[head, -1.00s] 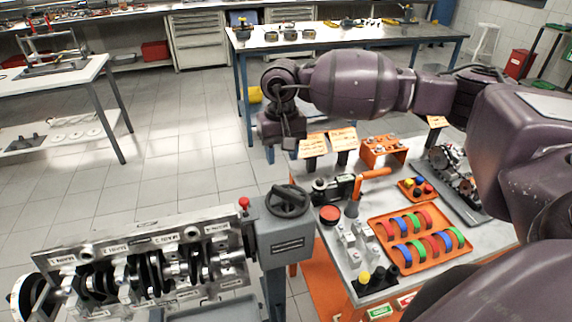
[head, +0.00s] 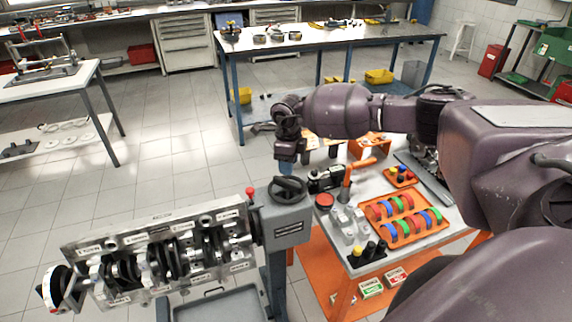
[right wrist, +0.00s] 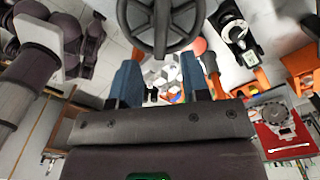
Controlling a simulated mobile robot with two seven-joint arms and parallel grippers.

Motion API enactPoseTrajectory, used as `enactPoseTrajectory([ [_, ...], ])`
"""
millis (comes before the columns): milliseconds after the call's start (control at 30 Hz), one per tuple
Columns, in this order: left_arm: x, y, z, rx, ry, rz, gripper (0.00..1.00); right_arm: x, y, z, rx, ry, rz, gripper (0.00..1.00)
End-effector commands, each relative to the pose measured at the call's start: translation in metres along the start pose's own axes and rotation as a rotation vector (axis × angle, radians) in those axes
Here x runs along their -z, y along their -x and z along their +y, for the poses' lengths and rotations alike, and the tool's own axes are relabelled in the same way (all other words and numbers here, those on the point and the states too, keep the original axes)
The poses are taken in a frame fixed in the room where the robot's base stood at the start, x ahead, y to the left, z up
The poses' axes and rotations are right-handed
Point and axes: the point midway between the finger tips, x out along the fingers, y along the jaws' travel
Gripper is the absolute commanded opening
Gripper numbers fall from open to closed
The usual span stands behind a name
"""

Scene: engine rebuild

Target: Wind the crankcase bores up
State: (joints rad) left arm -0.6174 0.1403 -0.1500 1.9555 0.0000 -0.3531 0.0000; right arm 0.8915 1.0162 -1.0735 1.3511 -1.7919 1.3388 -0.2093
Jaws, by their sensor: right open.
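The grey crankcase (head: 205,218) hangs on the stand at lower left in the head view, its open side with the dark crankshaft (head: 165,262) facing me. A dark spoked handwheel (head: 288,189) sits on top of the stand's grey gearbox (head: 284,222). It also shows at the top of the right wrist view (right wrist: 160,22). My right gripper (head: 287,166) is just above and behind the handwheel in the head view. In the right wrist view its blue fingers (right wrist: 159,66) are spread and empty, with the wheel ahead of them, seemingly apart. My left gripper is not in view.
A workbench (head: 440,236) right of the stand holds an orange tray (head: 408,237) of coloured rings, an orange-handled tool (head: 347,182) and a red button (head: 324,201). A red knob (head: 250,191) stands beside the wheel. The floor behind the crankcase is clear.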

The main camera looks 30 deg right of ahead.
Motion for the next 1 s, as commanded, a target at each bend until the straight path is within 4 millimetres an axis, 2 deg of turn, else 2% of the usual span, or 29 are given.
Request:
enactPoseTrajectory([
  [100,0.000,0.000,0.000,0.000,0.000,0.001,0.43,-0.002,0.000,0.000,0.003,-0.137,-0.010,0.43],
  [267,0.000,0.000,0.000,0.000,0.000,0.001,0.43,-0.002,0.000,0.000,0.002,-0.229,-0.014,0.43],
  [467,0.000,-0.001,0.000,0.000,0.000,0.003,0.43,-0.003,-0.006,0.000,0.002,-0.241,-0.014,0.43],
  [1000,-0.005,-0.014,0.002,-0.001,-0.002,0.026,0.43,-0.003,-0.050,0.000,0.002,-0.239,-0.013,0.43],
])
